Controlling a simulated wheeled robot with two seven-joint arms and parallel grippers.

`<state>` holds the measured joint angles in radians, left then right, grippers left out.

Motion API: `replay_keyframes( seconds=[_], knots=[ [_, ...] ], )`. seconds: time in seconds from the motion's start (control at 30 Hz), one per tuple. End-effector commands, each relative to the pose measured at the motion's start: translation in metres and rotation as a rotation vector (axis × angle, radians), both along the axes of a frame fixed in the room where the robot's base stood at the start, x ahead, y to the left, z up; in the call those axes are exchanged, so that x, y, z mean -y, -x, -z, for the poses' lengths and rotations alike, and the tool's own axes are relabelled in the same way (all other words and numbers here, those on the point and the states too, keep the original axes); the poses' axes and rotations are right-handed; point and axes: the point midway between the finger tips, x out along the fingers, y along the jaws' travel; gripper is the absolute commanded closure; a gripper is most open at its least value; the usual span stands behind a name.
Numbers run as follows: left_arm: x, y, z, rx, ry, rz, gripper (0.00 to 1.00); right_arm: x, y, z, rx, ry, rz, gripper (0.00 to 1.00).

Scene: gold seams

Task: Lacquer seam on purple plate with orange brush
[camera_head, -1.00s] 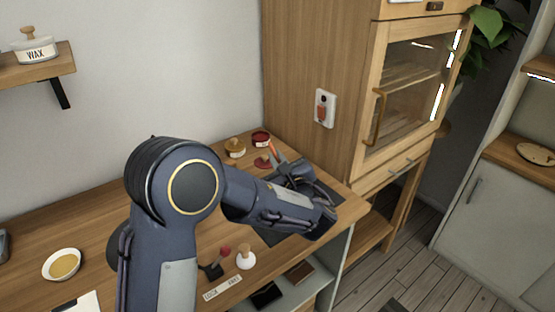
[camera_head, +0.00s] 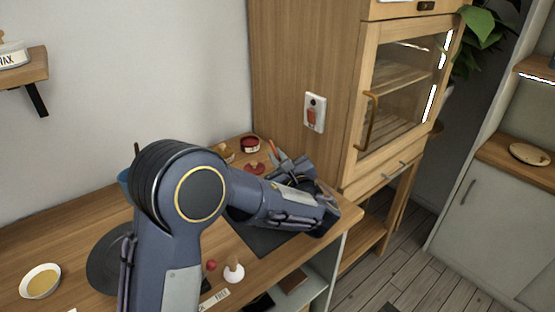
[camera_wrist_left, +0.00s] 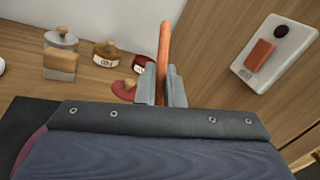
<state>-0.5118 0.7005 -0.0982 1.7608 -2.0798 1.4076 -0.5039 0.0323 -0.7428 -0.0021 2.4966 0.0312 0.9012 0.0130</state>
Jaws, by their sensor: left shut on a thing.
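My left gripper (camera_head: 276,160) is shut on the orange brush (camera_wrist_left: 164,45). The brush stands nearly upright between the fingers in the left wrist view, and its orange handle (camera_head: 273,147) also shows in the head view. The gripper is at the right end of the wooden counter, over a dark mat (camera_head: 262,238). A narrow purple edge (camera_wrist_left: 28,152), perhaps the plate's, shows at the lower left of the wrist view. The rest is hidden by my gripper body. The seam and bristles are not visible. My right gripper is not in view.
A red jar (camera_head: 250,144) and a red lid (camera_head: 254,168) are behind the gripper. A wooden cabinet (camera_head: 290,60) with a wall switch (camera_head: 315,112) stands close behind. A bowl (camera_head: 40,281) is at the counter's left.

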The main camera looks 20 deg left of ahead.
Motion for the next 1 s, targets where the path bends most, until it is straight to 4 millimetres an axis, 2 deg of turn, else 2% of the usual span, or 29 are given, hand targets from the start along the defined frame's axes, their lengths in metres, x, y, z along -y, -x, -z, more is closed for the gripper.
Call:
replay_keyframes(
  seconds=[0.07,0.13,1.0],
  knots=[
    [0.000,0.000,-0.004,-0.001,-0.001,-0.001,1.00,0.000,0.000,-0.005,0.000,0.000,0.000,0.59],
    [-0.001,0.000,-0.018,0.004,0.002,-0.002,1.00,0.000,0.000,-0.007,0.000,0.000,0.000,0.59],
    [-0.001,0.000,-0.054,0.001,0.001,-0.009,1.00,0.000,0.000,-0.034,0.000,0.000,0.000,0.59]
  ],
)
